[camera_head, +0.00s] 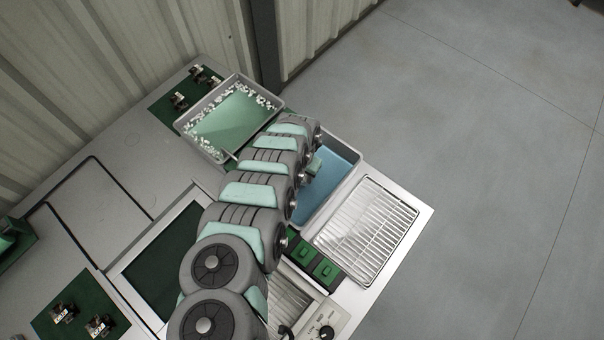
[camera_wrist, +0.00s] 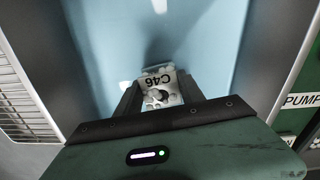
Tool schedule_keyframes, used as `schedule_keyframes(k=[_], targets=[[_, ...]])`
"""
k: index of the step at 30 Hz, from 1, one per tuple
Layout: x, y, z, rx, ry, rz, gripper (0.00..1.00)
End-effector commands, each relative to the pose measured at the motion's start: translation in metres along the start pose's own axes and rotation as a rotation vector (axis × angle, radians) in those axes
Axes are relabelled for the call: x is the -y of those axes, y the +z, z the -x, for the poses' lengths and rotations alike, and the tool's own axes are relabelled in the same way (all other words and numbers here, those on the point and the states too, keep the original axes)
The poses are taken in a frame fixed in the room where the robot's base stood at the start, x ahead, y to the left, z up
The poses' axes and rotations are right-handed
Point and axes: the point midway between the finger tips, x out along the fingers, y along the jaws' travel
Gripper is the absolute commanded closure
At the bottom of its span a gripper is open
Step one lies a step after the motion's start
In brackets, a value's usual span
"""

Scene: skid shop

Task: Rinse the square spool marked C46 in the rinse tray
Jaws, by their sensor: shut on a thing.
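The square spool marked C46 (camera_wrist: 158,80) is a small pale metal block with a bored face. It sits between the dark fingers of my gripper (camera_wrist: 160,97), which is shut on it. The label reads upside down in the wrist view. I cannot tell whether the spool touches the liquid.
A tray with green liquid and white foam along its edges (camera_head: 187,128) stands further back left. A wire rack (camera_head: 365,230) lies beside the rinse tray. Green switch blocks (camera_head: 303,254) and a dial panel (camera_head: 326,333) are nearer. Green mats hold small metal parts (camera_head: 100,326).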

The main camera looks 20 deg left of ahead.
Motion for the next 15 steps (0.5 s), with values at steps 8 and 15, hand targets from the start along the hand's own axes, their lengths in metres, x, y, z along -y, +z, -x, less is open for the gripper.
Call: schedule_keyframes(k=[8,15], targets=[[-0.0002,-0.0003,-0.0014,0.0,0.0,0.0,0.89],[-0.0001,-0.0004,-0.0064,0.0,0.0,0.0,0.89]])
